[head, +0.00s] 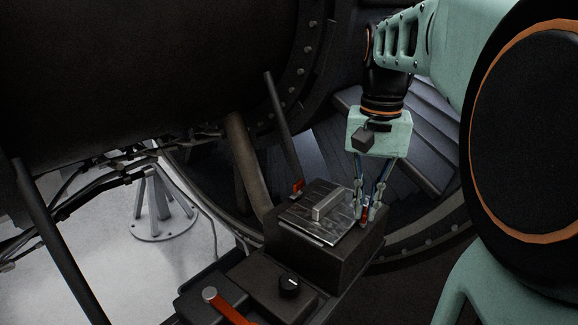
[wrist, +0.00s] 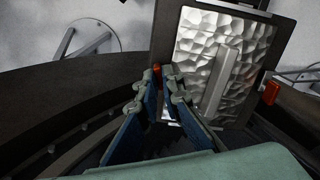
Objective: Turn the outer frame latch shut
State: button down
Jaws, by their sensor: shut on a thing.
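A dark box (head: 320,262) carries a dimpled silver panel (head: 312,222) with a raised bar handle (head: 328,205); the panel also fills the upper right of the wrist view (wrist: 215,45). A small red latch (head: 365,213) stands at the box's right edge beside the panel, and its red tip shows in the wrist view (wrist: 157,70). My gripper (head: 370,205) points down there, its fingers shut around this latch and hiding most of it. A second red latch (head: 297,187) sits at the panel's opposite side, clear of my gripper; it also shows in the wrist view (wrist: 271,92).
A lower ledge in front bears a black knob (head: 289,285) and a red-handled lever (head: 224,305). A dark strut (head: 282,125) rises behind the box. The large dark engine casing (head: 130,65) hangs at upper left. A grey stand (head: 157,208) is on the floor.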

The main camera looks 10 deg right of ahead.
aim_at(365, 211)
jog(key=n+p, duration=0.1)
jog(key=n, duration=0.5)
jog(key=shift+r, duration=0.1)
jog(key=n+p, duration=0.1)
jog(key=n, duration=0.6)
dwell(0.4)
jog(key=c, duration=2.1)
grip_release()
notch_tip(365, 211, up, 12)
